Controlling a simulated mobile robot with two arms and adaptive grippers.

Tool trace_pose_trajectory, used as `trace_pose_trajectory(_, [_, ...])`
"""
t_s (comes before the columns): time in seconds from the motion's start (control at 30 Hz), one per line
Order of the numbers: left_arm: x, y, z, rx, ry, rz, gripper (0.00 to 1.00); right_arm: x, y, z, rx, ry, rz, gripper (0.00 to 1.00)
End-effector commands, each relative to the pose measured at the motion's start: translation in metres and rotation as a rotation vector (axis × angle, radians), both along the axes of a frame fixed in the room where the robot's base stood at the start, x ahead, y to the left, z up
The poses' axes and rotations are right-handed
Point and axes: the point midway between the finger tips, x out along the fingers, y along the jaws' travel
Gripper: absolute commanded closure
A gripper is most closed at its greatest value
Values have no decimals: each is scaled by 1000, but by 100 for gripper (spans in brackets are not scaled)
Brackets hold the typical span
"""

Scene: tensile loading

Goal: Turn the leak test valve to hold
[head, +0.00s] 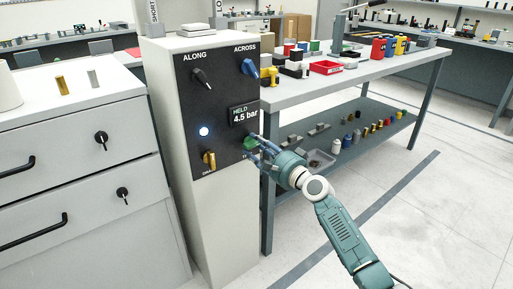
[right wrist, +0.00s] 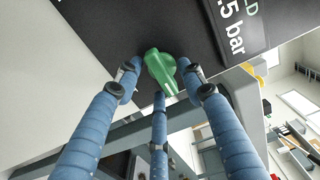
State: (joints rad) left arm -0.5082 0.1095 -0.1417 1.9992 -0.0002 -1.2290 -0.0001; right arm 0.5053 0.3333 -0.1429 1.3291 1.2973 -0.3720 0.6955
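The valve panel (head: 219,105) is a dark plate on the front of a pale cabinet. A green knob (head: 250,143) sits at its lower right; its label is mostly covered, so I cannot read it. My right gripper (head: 256,150) is at this knob. In the right wrist view the green knob (right wrist: 161,72) lies between the blue fingertips of my right gripper (right wrist: 160,75), which stand apart with narrow gaps beside it. The third finger is below it. The display (head: 244,115) reads "HELD 4.5 bar". My left gripper is not in view.
A workbench (head: 290,96) with coloured parts stands to the right. Drawers (head: 80,150) stand left.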

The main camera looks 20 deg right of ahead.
Motion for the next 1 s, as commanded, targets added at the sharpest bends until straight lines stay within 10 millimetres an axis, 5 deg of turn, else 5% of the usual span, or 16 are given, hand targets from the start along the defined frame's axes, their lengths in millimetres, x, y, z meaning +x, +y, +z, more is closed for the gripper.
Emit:
trace_pose_trajectory(0.27, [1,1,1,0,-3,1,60,-11,-5,-1,-4,0,-1,60])
trace_pose_trajectory(0.7, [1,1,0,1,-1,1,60,-92,-34,-2,-4,2,0,60])
trace_pose_trajectory(1.0, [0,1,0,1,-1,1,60,-113,-41,0,0,0,1,60])
